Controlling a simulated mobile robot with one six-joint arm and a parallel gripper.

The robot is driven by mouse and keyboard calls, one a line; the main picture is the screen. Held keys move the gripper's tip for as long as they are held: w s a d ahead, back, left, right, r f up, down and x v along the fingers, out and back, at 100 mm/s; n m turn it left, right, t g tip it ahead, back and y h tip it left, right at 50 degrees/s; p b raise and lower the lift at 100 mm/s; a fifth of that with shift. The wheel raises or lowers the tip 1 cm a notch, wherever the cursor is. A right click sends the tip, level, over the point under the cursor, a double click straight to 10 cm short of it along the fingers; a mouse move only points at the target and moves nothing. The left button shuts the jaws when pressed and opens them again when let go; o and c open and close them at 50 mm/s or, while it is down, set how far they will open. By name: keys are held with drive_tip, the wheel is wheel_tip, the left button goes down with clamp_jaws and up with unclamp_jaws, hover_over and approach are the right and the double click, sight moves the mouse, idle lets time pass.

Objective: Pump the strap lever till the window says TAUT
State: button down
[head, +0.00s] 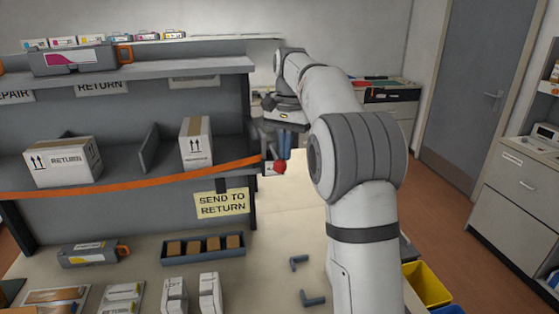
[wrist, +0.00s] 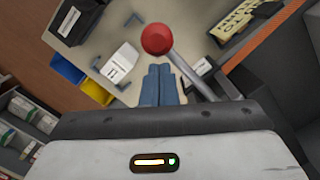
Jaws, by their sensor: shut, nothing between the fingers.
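The strap lever shows in the wrist view as a grey rod (wrist: 192,74) with a red ball knob (wrist: 158,39). In the head view the red knob (head: 280,167) sits at the right end of the shelf, by the strap's small pale housing (head: 269,168). The orange strap (head: 150,181) runs across the shelf front to it. No window wording is readable. My gripper (head: 285,152) is above the knob in the head view. Its blue fingers (wrist: 160,68) are shut and empty, beside the rod and just short of the knob in the wrist view; contact cannot be told.
A shelf upright (head: 250,110) stands left of my gripper. Boxed cartons (head: 62,162) sit behind the strap. The bench below holds a divided tray (head: 203,258), a toner cartridge (head: 92,254) and small boxes. A yellow bin (head: 427,285) stands at lower right.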

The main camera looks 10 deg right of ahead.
wheel_tip(320, 180, up, 6)
drive_tip(key=shift+w+d+p, duration=0.2)
drive_tip(key=shift+w+p, duration=0.05)
drive_tip(key=shift+p, duration=0.05)
drive_tip(key=shift+r, duration=0.1)
idle(1.2)
